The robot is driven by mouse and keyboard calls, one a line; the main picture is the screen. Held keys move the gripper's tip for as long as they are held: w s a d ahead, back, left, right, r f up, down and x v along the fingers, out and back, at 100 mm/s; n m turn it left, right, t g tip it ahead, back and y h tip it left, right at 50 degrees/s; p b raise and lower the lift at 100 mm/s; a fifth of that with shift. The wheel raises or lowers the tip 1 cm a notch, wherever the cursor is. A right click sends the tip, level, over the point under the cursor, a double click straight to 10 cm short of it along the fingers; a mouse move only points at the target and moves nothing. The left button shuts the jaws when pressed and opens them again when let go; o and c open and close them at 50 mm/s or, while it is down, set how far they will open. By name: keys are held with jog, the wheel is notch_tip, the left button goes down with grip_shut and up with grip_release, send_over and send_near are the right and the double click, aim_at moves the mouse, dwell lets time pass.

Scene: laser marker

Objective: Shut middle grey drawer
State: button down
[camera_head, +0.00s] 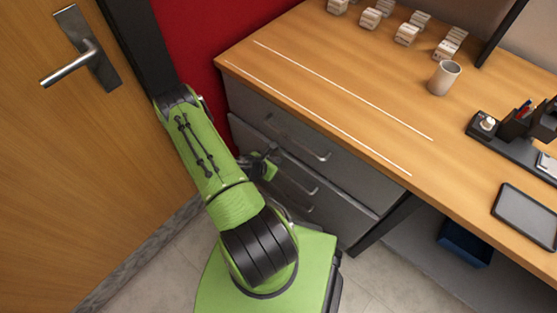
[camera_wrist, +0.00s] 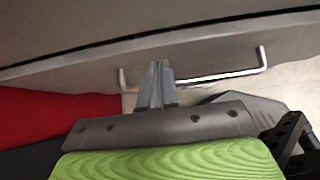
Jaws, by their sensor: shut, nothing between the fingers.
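The grey drawer unit sits under the wooden desk in the head view. Its middle drawer (camera_head: 335,192) has a bar handle and seems to stand out a little from the top drawer (camera_head: 290,134). In the wrist view a grey drawer front (camera_wrist: 215,48) with a silver bar handle (camera_wrist: 225,76) lies just ahead, below a dark gap. My gripper (camera_wrist: 157,70) is shut and empty, its fingertips at the drawer front and overlapping the handle's left part. I cannot tell if they touch. In the head view my gripper (camera_head: 266,163) is partly hidden by my arm.
A wooden door (camera_head: 60,150) with a lever handle stands close on the left, beside a red wall (camera_head: 200,50). The desk top (camera_head: 330,85) bears a cup (camera_head: 444,77), several small blocks, an organiser and a tablet (camera_head: 527,215). A blue box (camera_head: 465,243) sits under the desk.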

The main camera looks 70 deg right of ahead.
jog(key=shift+s+d, duration=0.35)
jog(key=shift+d, duration=0.4)
jog(key=shift+d+r, duration=0.1)
